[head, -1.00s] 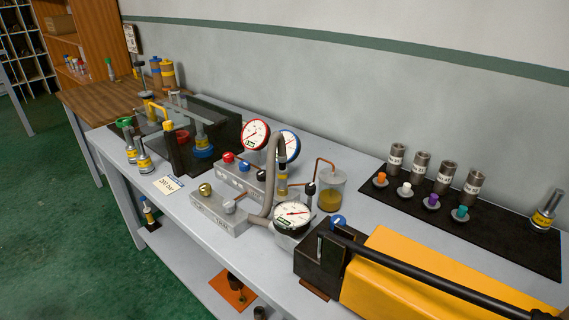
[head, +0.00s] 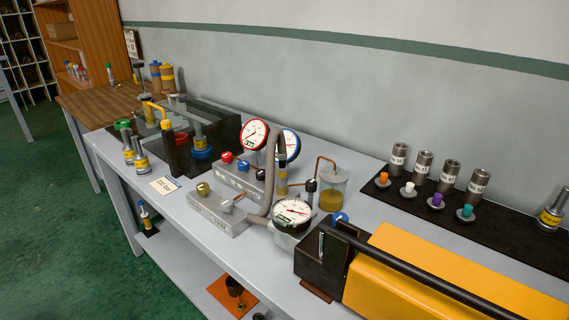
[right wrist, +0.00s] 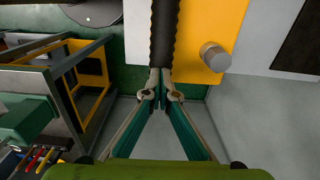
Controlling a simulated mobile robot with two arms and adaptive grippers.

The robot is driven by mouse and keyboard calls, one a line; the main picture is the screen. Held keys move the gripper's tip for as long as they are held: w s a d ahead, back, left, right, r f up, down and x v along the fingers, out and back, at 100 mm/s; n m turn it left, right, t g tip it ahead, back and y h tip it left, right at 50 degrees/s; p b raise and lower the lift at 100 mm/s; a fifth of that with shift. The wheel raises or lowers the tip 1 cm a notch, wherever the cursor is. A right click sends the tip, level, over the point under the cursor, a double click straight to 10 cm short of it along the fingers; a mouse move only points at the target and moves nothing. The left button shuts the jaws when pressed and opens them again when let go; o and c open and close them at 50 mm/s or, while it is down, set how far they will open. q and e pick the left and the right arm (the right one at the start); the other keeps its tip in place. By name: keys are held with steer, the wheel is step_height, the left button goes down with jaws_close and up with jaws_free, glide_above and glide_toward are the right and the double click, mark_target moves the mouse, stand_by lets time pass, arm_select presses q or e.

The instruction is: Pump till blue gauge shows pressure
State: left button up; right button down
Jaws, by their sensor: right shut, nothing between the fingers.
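The blue-rimmed gauge (head: 289,143) stands behind the red-rimmed gauge (head: 254,134) in the head view; the grey hose partly covers it and its needle cannot be read. A white-faced gauge (head: 292,213) sits at the front of the block, its needle pointing right. The yellow pump (head: 430,281) lies at the front right with a long black handle (head: 422,266) along it. In the right wrist view my right gripper (right wrist: 162,84) is shut and empty, its tips close to the end of the black handle (right wrist: 164,38). My left gripper is in neither view.
A valve block with red and blue knobs (head: 240,174) and an oil jar (head: 332,189) stand mid-bench. Labelled cylinders and coloured plugs stand on a black mat (head: 515,240) at right. Another bench (right wrist: 30,85) is left of my right gripper.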

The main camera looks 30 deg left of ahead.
steer(key=shift+d+f+b, duration=0.1)
steer(key=shift+f+b, duration=0.2)
steer(key=shift+f, duration=0.45)
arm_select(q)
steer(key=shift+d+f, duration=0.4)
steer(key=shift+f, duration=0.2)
arm_select(e)
steer(key=shift+s, duration=0.1)
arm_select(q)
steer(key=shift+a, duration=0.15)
